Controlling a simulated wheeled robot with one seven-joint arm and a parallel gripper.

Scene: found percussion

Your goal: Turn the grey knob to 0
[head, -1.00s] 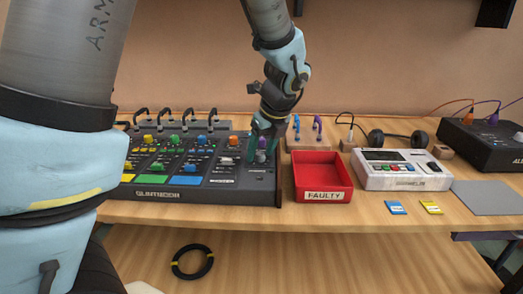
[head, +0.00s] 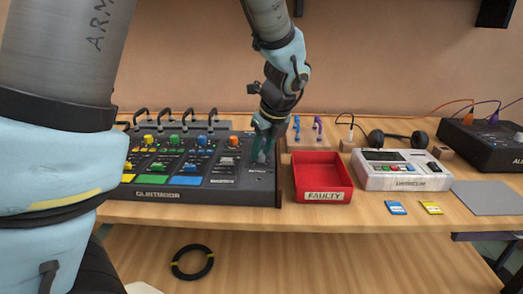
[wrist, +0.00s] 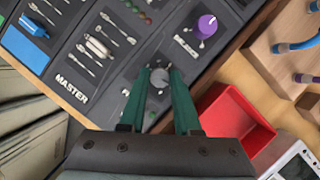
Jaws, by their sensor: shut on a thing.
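The grey knob (wrist: 159,77) sits on the dark mixer panel (wrist: 120,75), below and left of a purple knob (wrist: 206,26) with a white pointer line. My gripper (wrist: 159,72) has its two dark green fingers on either side of the grey knob and is shut on it. The grey knob's pointer and scale are too small to read. In the head view, my gripper (head: 262,157) reaches down onto the right end of the mixer (head: 240,184), and its fingers hide most of the knob.
A red bin (head: 322,197) marked FAULTY stands just right of the mixer. Beyond it are a white device (head: 400,183), headphones (head: 398,139) and a grey mat (head: 487,197). Coloured cables on a wooden block (head: 308,144) stand behind the bin. Blue and yellow cards lie in front.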

